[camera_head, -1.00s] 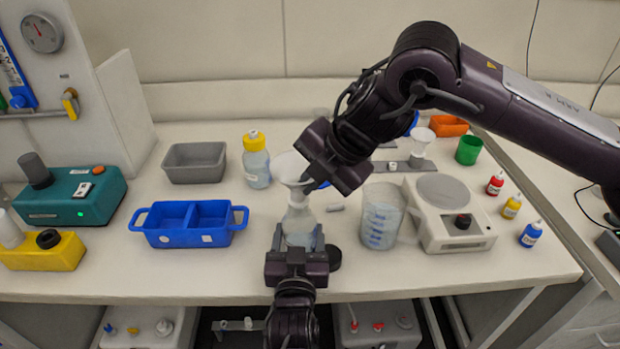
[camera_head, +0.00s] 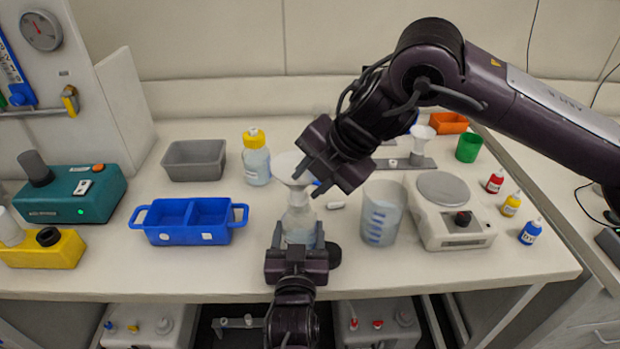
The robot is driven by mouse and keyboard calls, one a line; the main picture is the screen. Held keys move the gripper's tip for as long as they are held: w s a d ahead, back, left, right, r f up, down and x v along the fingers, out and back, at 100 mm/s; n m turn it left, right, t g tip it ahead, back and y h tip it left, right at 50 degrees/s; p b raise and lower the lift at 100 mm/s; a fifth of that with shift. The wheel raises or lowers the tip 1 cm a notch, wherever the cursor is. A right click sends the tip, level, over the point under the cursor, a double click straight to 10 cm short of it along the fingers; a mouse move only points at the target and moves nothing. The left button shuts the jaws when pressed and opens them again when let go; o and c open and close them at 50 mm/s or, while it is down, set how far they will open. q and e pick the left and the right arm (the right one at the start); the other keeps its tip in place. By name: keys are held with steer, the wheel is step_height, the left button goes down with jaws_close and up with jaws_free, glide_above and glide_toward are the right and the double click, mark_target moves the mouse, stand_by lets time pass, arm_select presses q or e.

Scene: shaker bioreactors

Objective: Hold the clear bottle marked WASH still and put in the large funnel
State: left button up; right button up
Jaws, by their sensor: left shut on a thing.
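The clear bottle (camera_head: 299,222) stands upright near the table's front edge; its WASH mark cannot be read here. My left gripper (camera_head: 298,245) is shut on the bottle from the front. The large white funnel (camera_head: 288,168) is right above the bottle, its stem pointing down at the neck. Whether the stem is inside the neck cannot be told for sure. My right gripper (camera_head: 309,176) is at the funnel's right rim; its fingertips are largely hidden behind its own body, so its grip is unclear.
A measuring jug (camera_head: 381,214) and a scale (camera_head: 450,225) stand right of the bottle. A blue divided tray (camera_head: 190,222), a grey bin (camera_head: 195,161) and a yellow-capped bottle (camera_head: 256,160) are to the left. A dark cap (camera_head: 333,255) lies beside the held bottle.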

arm_select(q)
steer(key=shift+f, duration=0.35)
steer(key=o, duration=1.3)
steer(key=shift+w+r, duration=0.1)
arm_select(e)
steer(key=v, duration=1.1)
arm_select(q)
steer(key=shift+r, duration=0.1)
arm_select(e)
steer(key=shift+d+r, duration=0.1)
steer(key=shift+r, duration=0.05)
